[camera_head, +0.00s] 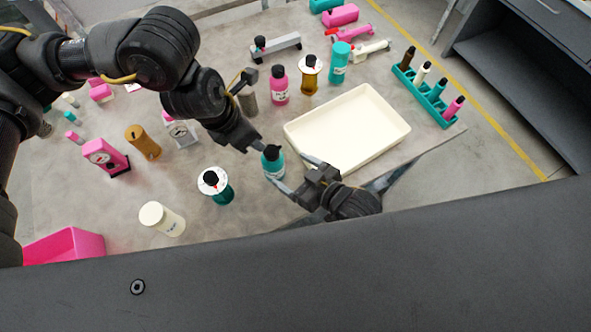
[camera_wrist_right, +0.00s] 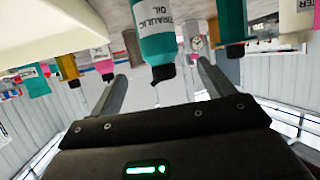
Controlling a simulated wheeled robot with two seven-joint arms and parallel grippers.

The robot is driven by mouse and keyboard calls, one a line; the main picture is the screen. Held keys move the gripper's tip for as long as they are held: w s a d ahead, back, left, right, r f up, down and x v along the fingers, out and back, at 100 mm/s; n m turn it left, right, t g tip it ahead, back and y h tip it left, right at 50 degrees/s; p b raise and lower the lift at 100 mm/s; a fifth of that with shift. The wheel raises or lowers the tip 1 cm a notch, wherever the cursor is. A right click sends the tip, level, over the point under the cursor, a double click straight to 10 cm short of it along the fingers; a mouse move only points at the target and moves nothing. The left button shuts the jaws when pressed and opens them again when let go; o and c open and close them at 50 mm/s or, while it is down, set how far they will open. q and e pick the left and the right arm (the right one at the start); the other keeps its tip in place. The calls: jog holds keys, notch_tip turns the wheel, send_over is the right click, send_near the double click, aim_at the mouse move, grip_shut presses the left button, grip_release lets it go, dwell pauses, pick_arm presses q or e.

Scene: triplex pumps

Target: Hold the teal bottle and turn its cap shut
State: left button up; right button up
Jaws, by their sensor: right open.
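The teal bottle (camera_head: 273,166) with a black cap stands upright on the table, left of the cream tray. In the right wrist view, which is upside down, the bottle (camera_wrist_right: 158,32) reads "HYDRAULIC OIL" and its black cap (camera_wrist_right: 163,74) is on its neck. My right gripper (camera_head: 289,169) is open, its two fingers pointing at the bottle. In the wrist view its fingers (camera_wrist_right: 162,70) lie on either side of the cap, with gaps on both sides. My left gripper (camera_head: 254,147) is just above and left of the cap; its finger opening is too small to tell.
The cream tray (camera_head: 302,128) lies right of the bottle. Another teal bottle with a white disc (camera_head: 224,193) and a white jar (camera_head: 168,223) stand to the left. Pink (camera_head: 280,88) and amber (camera_head: 309,80) bottles stand behind. A teal rack (camera_head: 438,105) is at the right edge.

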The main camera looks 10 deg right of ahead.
aim_at(268, 156)
jog(key=x, duration=1)
jog(key=shift+w+a+f, duration=0.2)
jog(key=shift+w, duration=0.1)
jog(key=shift+c, duration=0.3)
